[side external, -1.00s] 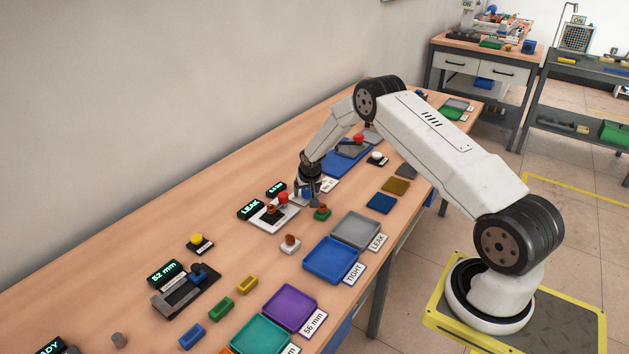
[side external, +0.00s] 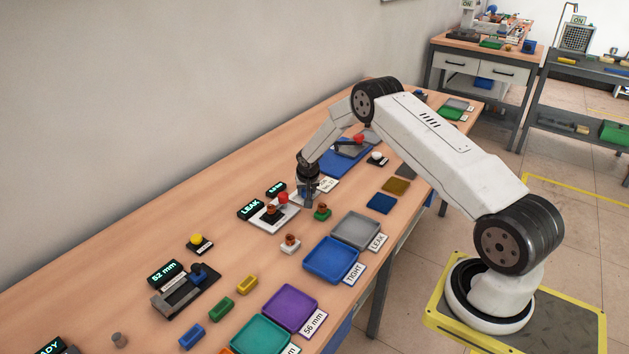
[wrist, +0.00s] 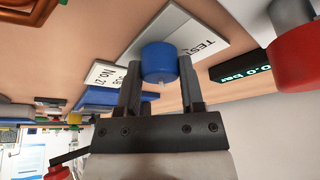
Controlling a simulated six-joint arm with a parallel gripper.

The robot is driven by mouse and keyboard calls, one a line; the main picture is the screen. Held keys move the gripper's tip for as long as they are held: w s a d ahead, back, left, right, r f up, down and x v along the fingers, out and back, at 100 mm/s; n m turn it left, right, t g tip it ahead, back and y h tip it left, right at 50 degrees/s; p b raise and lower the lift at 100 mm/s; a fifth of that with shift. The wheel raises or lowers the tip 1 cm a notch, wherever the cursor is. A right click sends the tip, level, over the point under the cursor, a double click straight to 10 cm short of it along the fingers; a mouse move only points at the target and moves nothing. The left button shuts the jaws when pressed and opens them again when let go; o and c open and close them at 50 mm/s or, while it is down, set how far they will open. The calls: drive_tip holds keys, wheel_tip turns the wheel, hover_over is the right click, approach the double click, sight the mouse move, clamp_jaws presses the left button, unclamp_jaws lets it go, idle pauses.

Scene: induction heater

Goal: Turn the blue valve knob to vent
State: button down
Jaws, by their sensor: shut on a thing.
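The blue valve knob (wrist: 160,62) is a short blue cylinder with a small pale mark on its near edge. It sits on a white plate with a label that reads TEST (wrist: 195,37) where visible. My gripper (wrist: 160,75) has one finger on each side of the knob and is shut on it. In the side view my gripper (side external: 307,195) points down at the white leak-test station (side external: 270,219), and it mostly hides the knob. Any VENT marking is hidden or too small to read.
A red knob or button (side external: 283,198) stands close beside my gripper. The display (side external: 249,208) reads LEAK, and the pressure display (wrist: 238,68) reads 0.0 bar. A green-based part (side external: 322,212) and a white-based part (side external: 290,244) stand nearby. Blue and grey trays (side external: 330,259) lie in front.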

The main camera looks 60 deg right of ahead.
drive_tip(key=shift+c, duration=1.1)
unclamp_jaws()
drive_tip(key=shift+r, duration=0.15)
drive_tip(key=v, duration=0.7)
drive_tip(key=shift+r, duration=0.2)
drive_tip(key=shift+s+a+r, duration=0.1)
drive_tip(key=shift+s+a, duration=0.05)
drive_tip(key=shift+a, duration=0.05)
